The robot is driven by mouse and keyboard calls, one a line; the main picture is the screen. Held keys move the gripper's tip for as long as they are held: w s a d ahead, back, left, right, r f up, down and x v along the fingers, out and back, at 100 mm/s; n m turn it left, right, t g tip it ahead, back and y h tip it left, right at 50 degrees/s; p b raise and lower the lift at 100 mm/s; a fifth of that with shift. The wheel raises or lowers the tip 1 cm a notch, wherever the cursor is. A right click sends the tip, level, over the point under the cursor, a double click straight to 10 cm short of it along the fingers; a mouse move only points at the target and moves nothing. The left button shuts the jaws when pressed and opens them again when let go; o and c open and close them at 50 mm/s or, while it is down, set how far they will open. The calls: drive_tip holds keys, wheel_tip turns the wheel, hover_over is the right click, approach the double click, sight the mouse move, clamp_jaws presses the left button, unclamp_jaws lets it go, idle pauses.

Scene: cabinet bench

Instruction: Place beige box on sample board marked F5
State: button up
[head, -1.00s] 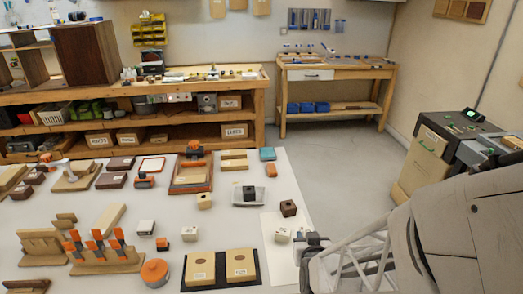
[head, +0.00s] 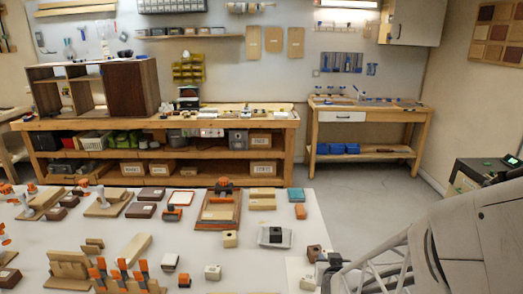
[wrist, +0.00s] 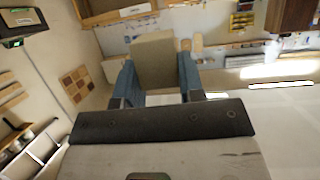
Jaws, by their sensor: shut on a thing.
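My gripper (wrist: 156,76) shows in the wrist view with its two blue-grey fingers closed on opposite sides of a beige box (wrist: 153,60). The box is held between them and its plain face shows. In the head view my gripper (head: 329,268) is small, at the right edge of the white table, and what it holds is hard to make out there. No board marked F5 can be read in the current views. The black mat with two tan boards is outside the current head view.
A dark brown block (head: 314,252) and a cream block (head: 308,283) are close to my gripper. A grey tray with a dark block (head: 274,236) lies to its left. More cream blocks (head: 212,272) and clamps (head: 120,272) stand on the white table (head: 215,250).

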drive_tip(key=w+r, duration=0.4)
drive_tip(key=w, duration=0.6)
drive_tip(key=w+a+r, duration=0.1)
drive_tip(key=w+r, duration=0.4)
drive_tip(key=w, duration=0.6)
drive_tip(key=w+r+n+y, duration=0.1)
drive_tip(key=w+r, duration=0.4)
drive_tip(key=w, duration=0.6)
drive_tip(key=shift+a, duration=0.25)
drive_tip(key=s+f, duration=0.6)
drive_tip(key=s, duration=0.7)
drive_tip(key=s+f, duration=0.6)
drive_tip(key=s, duration=0.8)
drive_tip(key=s+f, duration=0.6)
drive_tip(key=s, duration=0.7)
drive_tip(key=shift+s+a+f, duration=0.15)
drive_tip(key=shift+a+f, duration=0.1)
drive_tip(key=shift+f, duration=0.15)
drive_tip(key=shift+f, duration=2.1)
drive_tip(key=shift+f, duration=0.1)
drive_tip(key=shift+f, duration=1.65)
